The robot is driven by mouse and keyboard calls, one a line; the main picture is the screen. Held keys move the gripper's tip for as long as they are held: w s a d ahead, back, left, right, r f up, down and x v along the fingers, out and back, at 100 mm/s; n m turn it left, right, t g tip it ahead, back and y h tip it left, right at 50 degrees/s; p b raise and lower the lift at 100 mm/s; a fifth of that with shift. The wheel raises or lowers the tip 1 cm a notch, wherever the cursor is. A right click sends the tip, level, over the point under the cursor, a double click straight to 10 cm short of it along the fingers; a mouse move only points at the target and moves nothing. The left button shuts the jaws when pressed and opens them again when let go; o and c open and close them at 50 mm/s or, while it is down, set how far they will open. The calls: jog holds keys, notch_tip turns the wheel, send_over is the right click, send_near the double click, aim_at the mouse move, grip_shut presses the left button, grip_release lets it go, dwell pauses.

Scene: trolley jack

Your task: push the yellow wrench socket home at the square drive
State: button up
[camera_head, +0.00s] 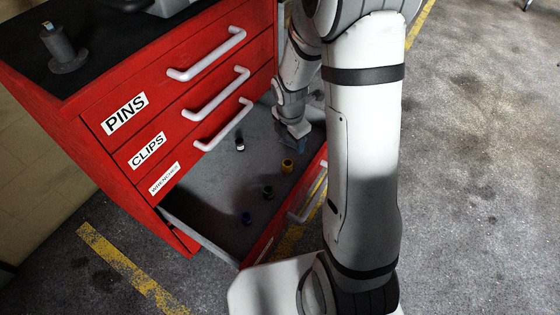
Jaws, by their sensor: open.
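The yellow socket (287,167) stands on the floor of an open drawer (205,190) in the red cabinet. My gripper (292,147) is inside the drawer, just above and behind the yellow socket in the picture. It is open and apparently empty; its fingertips are small and partly shadowed. I cannot tell whether it touches the socket. A dark post on a round base (65,50), with a small pale tip, stands on the cabinet top at the upper left. It may carry the square drive, but the tip is too small to tell.
A green socket (267,192), a blue socket (246,218) and a dark-and-pale piece (240,144) also stand in the drawer. White handles (215,95) stick out from the closed drawers above. My arm hides part of the open drawer's right side. Concrete floor is open at right.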

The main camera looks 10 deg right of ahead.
aim_at(287, 163)
jog(key=f+n+b, duration=0.1)
jog(key=f, duration=0.2)
jog(key=w+f+n+b, duration=0.1)
jog(key=f+n, duration=0.1)
jog(key=f, duration=0.2)
jog(key=f+n+b, duration=0.1)
jog(key=f, duration=0.3)
jog(key=shift+w+a+f, duration=0.1)
jog(key=shift+w+a, duration=0.05)
jog(key=shift+w, duration=0.25)
jog(key=f+b, duration=0.1)
jog(key=f, duration=0.1)
jog(key=w+f+b, duration=0.1)
jog(key=f+b, duration=0.1)
jog(key=f, duration=0.1)
jog(key=shift+w+f, duration=0.1)
jog(key=shift+f, duration=0.2)
jog(key=shift+c, duration=0.3)
jog(key=shift+r, duration=0.1)
jog(key=c, duration=1.1)
